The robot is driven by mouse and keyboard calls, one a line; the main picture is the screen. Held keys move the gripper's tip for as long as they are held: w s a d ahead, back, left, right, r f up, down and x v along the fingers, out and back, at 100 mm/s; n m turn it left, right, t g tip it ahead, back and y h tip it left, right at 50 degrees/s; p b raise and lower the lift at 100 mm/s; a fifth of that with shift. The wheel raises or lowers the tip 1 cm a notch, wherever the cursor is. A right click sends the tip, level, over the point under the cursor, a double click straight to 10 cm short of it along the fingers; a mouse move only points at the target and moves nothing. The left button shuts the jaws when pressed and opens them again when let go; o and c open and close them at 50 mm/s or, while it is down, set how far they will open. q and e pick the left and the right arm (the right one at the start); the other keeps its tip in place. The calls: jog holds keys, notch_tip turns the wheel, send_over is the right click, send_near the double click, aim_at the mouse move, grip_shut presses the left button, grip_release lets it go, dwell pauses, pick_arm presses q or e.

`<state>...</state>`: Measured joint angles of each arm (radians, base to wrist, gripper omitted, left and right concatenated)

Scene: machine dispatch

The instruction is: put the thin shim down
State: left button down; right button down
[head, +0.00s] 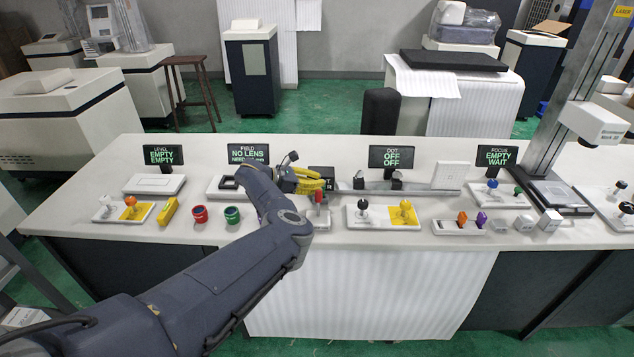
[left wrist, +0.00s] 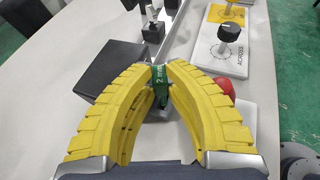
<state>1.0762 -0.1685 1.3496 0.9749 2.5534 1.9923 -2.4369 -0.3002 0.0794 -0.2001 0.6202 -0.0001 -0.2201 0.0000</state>
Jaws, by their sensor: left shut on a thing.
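A small green piece marked "2 mm" (left wrist: 159,76), which looks like the thin shim, sits between the tips of my left gripper (left wrist: 159,72) in the left wrist view. The two yellow fingers are shut on it. In the head view my left gripper (head: 312,181) is above the middle of the white table, just right of the "FIELD" sign (head: 248,154). I cannot make out the green piece there. The gap between it and the surface below is hard to judge. My right gripper is not in view.
A red ball knob (left wrist: 224,88) and a black knob (left wrist: 229,32) stand close right of the fingers. A dark box (left wrist: 108,72) is to their left. Red (head: 200,214) and green (head: 232,215) cups stand near the front edge. A white slotted holder (head: 458,228) stands further right.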

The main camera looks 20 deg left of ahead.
pick_arm(q)
jog(key=shift+f, duration=0.1)
jog(key=c, duration=1.7)
grip_release()
